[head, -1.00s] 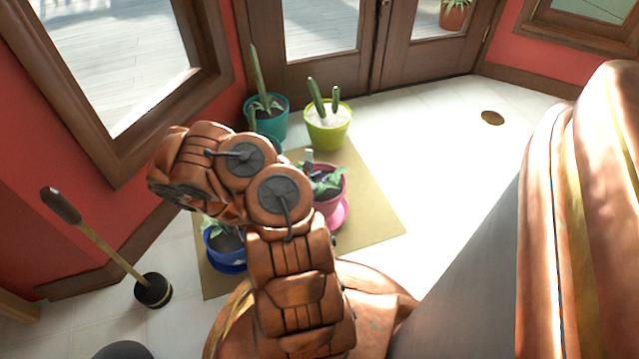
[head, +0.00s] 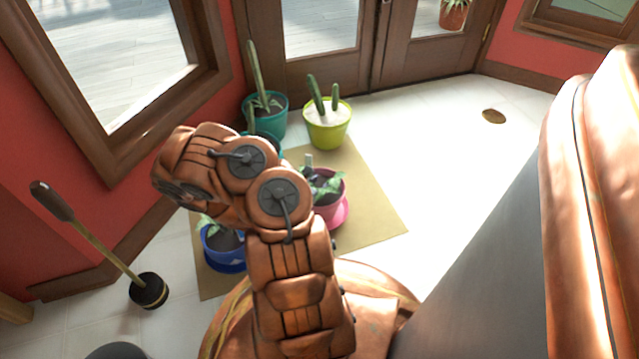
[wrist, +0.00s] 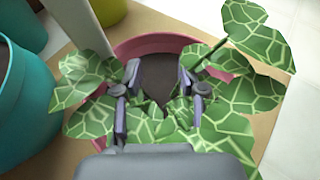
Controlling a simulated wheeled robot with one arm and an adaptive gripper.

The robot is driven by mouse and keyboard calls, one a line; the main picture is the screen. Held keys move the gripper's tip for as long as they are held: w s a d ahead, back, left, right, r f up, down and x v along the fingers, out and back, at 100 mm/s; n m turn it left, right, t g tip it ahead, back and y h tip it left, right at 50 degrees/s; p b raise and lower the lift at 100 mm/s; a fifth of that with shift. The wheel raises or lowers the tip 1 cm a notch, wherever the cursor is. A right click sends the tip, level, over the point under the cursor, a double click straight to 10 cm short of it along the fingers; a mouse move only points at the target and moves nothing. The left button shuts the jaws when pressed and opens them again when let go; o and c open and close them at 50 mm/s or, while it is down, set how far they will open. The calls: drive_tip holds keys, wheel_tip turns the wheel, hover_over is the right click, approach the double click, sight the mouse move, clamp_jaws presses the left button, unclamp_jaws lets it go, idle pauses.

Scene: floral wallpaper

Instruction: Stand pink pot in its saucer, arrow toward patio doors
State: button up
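The pink pot (head: 329,208), with a leafy plant, stands on the tan mat, partly hidden behind my arm in the head view. The pink saucer (head: 343,216) shows at its lower right; I cannot tell whether the pot sits fully in it. In the wrist view the pink pot's rim (wrist: 150,43) curves around dark soil, with pale-veined green leaves around and under the fingers. My gripper (wrist: 158,100) is open over the pot, fingers apart on either side of the soil. My arm hides it in the head view. No arrow is visible.
A blue pot (head: 222,250), teal pots (head: 270,122) and a lime pot (head: 328,130) stand around the tan mat (head: 370,212). The patio doors (head: 375,45) are at the back. A plunger-like tool (head: 149,291) stands at left.

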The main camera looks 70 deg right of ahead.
drive_tip(key=shift+o, duration=0.4)
drive_tip(key=shift+r, duration=0.1)
drive_tip(key=shift+w+a+r+p, duration=0.15)
drive_tip(key=shift+a+r+p, duration=0.15)
drive_tip(key=shift+a+p, duration=0.25)
drive_tip(key=p+v, duration=0.5)
drive_tip(key=v, duration=0.5)
drive_tip(key=shift+a, duration=0.4)
drive_tip(key=shift+r, duration=0.15)
